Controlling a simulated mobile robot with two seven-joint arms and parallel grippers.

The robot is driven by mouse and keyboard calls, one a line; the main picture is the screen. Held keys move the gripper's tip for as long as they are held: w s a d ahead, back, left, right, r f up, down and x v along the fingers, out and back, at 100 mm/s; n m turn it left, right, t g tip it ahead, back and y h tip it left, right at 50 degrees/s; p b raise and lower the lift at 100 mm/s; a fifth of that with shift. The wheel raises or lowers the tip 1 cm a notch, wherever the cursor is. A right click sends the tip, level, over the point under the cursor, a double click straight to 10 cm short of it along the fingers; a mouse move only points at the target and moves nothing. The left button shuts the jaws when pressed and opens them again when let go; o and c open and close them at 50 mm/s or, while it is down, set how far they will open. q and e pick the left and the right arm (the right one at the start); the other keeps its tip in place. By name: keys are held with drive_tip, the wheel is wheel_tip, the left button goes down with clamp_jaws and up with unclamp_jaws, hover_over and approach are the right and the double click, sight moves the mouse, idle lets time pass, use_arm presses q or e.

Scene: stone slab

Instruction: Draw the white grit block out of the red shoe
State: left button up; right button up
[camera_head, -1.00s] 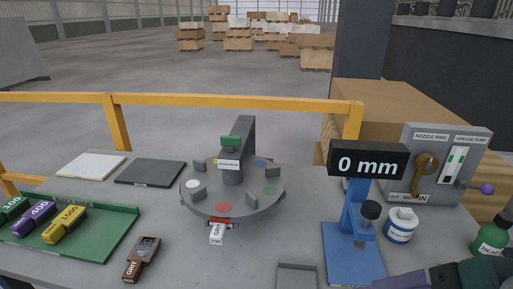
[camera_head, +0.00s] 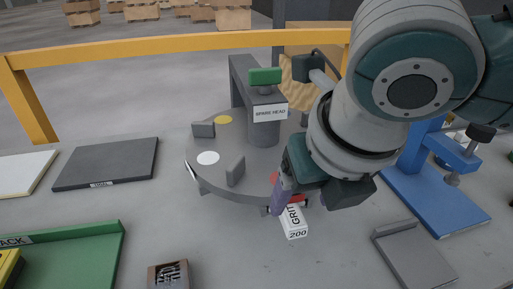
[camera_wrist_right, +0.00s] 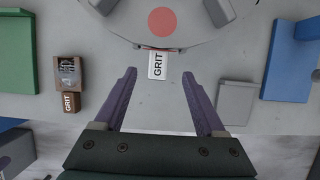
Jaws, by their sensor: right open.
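The white grit block (camera_head: 293,222), marked GRIT 200, sticks out from the near edge of the round grey turntable (camera_head: 225,180). It also shows in the right wrist view (camera_wrist_right: 157,68), its inner end at a thin red strip of the red shoe (camera_wrist_right: 158,49); the shoe is mostly hidden under the turntable's rim. My right gripper (camera_head: 299,203) is open and empty. In the right wrist view its purple fingertips (camera_wrist_right: 159,76) lie on either side of the block's outer end, with gaps on both sides. Their height relative to the block is unclear. My left gripper is not in view.
A post labelled SPARE HEAD (camera_head: 264,128) stands on the turntable. A brown grit block (camera_wrist_right: 68,98) lies to the left, beside the green rack (camera_wrist_right: 18,60). A blue stand (camera_head: 430,190) and grey tray (camera_head: 412,255) are to the right. The bench in front of the block is clear.

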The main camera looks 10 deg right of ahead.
sight(293, 213)
drive_tip(key=b+x, duration=0.1)
drive_tip(key=x, duration=0.4)
drive_tip(key=shift+w+f, duration=0.15)
drive_tip(key=shift+f, duration=0.1)
drive_tip(key=shift+a, duration=0.1)
clamp_jaws()
idle(0.4)
